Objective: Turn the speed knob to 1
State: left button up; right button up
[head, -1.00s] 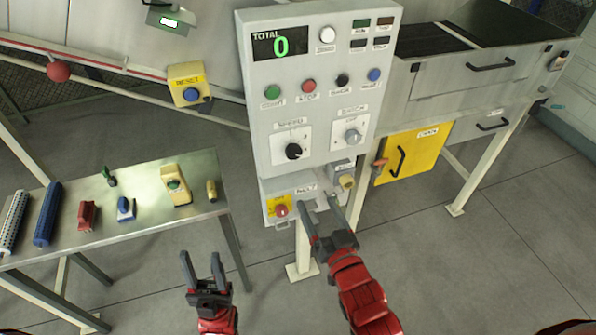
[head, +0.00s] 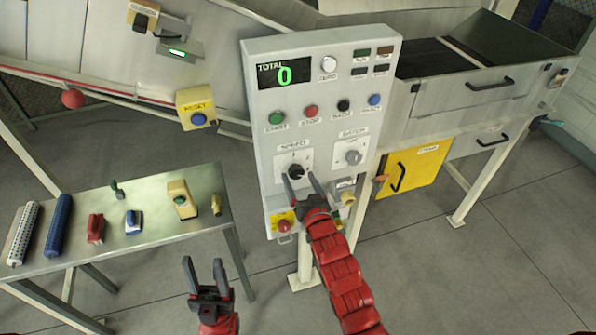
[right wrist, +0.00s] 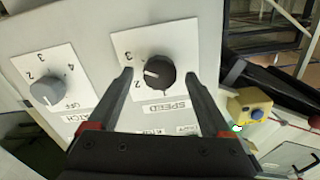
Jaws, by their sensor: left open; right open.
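The black speed knob (head: 296,171) sits on a white plate on the grey control panel (head: 262,130). In the right wrist view the speed knob (right wrist: 160,73) has a white mark pointing left, between the printed 3 and 2; the 1 is below it. My right gripper (head: 301,181) is open in front of the knob. In the right wrist view its fingers stand on either side of the knob, with gaps; contact cannot be told. My left gripper (head: 204,264) is open and empty, low, right of the metal table.
The grey batch knob (head: 353,157) is to the right on the panel. Several push buttons are above, and a red button (head: 284,226) is below. A metal table (head: 150,240) with several small parts stands left. A yellow reset box (head: 196,108) is beside the panel.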

jog(key=shift+x, duration=0.8)
grip_shut()
